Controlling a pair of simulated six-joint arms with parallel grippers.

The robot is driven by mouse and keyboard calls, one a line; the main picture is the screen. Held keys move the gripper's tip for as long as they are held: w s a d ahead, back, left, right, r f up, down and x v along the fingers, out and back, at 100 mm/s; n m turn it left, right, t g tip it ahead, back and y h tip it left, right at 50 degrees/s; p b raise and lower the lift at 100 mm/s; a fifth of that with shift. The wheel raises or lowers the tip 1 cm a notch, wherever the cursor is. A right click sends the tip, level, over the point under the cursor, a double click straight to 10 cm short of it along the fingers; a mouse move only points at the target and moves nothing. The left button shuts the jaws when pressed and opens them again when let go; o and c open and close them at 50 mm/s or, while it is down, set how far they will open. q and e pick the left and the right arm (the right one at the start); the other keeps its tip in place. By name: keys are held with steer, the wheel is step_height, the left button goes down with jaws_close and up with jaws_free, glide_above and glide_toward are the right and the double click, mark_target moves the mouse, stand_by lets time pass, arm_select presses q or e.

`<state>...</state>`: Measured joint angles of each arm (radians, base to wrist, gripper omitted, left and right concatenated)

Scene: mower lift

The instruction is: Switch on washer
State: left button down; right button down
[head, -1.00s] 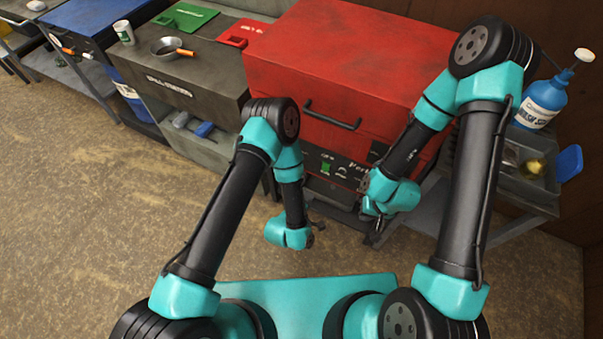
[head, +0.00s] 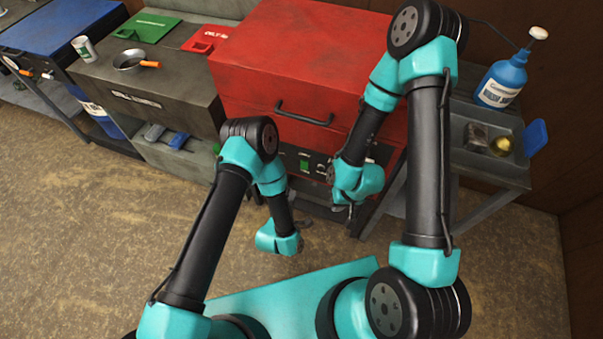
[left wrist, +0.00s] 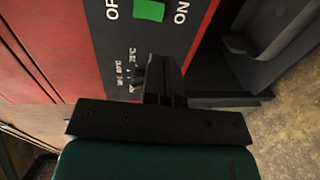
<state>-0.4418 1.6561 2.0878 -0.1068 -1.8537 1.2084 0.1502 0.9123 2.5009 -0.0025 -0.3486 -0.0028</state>
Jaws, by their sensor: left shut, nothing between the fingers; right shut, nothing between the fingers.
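The washer (head: 300,58) is a red box with a dark bar handle (head: 303,114) on its front. Below is a black control panel with a green switch (head: 304,165). In the left wrist view, the green switch (left wrist: 149,10) lies between the words OFF and ON at the top edge, with a black knob (left wrist: 138,75) lower down. My left gripper (left wrist: 164,72) is shut and empty, its fingertips pointing toward the panel beside the knob. In the head view, its fingers are mostly hidden by its wrist. My right gripper (head: 350,214) is shut and empty, in front of the panel's right part.
A shelf on the right holds a blue bottle (head: 502,80). The floor in front at left is clear.

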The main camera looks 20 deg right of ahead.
arm_select(q)
steer(key=x, duration=1.1)
steer(key=shift+w+d, duration=0.2)
steer(key=shift+w, duration=0.1)
steer(key=shift+f, duration=0.1)
steer(key=shift+w+d, duration=0.1)
steer(key=s+a+f, duration=0.1)
steer(key=s+a, duration=0.7)
steer(key=s, duration=0.3)
steer(key=shift+s+f, duration=0.2)
steer(key=shift+f, duration=0.2)
steer(key=shift+w, duration=0.1)
